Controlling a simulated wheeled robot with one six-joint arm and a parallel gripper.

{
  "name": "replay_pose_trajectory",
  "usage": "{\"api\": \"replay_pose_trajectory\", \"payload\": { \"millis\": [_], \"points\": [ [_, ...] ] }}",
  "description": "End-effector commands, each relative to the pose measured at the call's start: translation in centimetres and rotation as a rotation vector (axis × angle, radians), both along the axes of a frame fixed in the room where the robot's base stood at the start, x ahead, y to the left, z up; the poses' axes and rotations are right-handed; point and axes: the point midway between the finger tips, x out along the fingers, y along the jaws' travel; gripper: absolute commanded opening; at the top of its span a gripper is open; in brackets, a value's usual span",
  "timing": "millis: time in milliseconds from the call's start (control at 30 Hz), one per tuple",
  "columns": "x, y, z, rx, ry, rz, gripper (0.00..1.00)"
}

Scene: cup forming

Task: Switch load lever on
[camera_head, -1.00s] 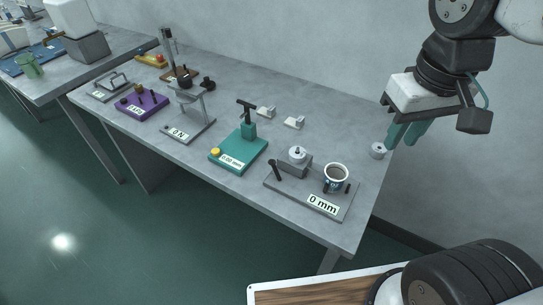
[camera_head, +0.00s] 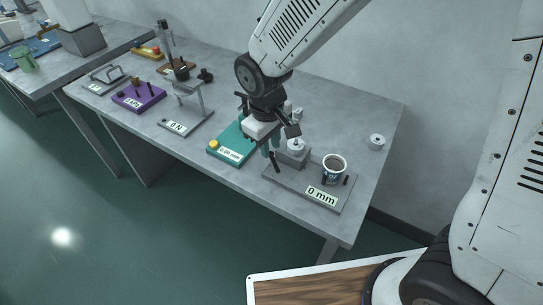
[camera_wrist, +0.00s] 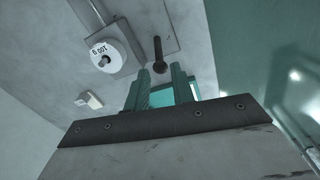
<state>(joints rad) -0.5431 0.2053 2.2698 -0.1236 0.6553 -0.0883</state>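The load lever (camera_head: 276,164), a short black rod with a rounded end, stands on the left part of the grey plate (camera_head: 336,203) labelled "0 mm". In the wrist view the lever (camera_wrist: 158,52) points towards me, its rounded end lined up with the gap between my fingertips. My gripper (camera_head: 270,150) is at the lever, its teal fingers pointing down. In the wrist view the fingers (camera_wrist: 160,72) are apart with a gap between them, and nothing is seen gripped. Whether a finger touches the lever I cannot tell.
A grey block with a white round weight (camera_head: 296,146) stands close right of the lever. The teal device (camera_head: 231,150) is close on the left. A small round weight (camera_head: 376,142) lies at the back right.

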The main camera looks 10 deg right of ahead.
Motion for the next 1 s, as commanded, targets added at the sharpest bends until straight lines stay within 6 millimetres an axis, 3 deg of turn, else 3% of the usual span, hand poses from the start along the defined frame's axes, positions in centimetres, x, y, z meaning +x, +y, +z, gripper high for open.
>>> {"api": "replay_pose_trajectory", "payload": {
  "millis": [100,300,667,767,1000],
  "points": [
    [0.0,-0.2,-2.2,-0.003,0.005,-0.001,0.24],
    [0.2,-0.4,-4.6,-0.001,0.003,-0.002,0.24],
    [0.2,-0.4,-5.4,-0.001,0.001,-0.002,0.24],
    [0.2,-0.4,-5.4,-0.001,0.001,-0.002,0.02],
    [0.4,-0.3,-5.3,0.005,-0.002,-0.002,0.00]
  ]
}}
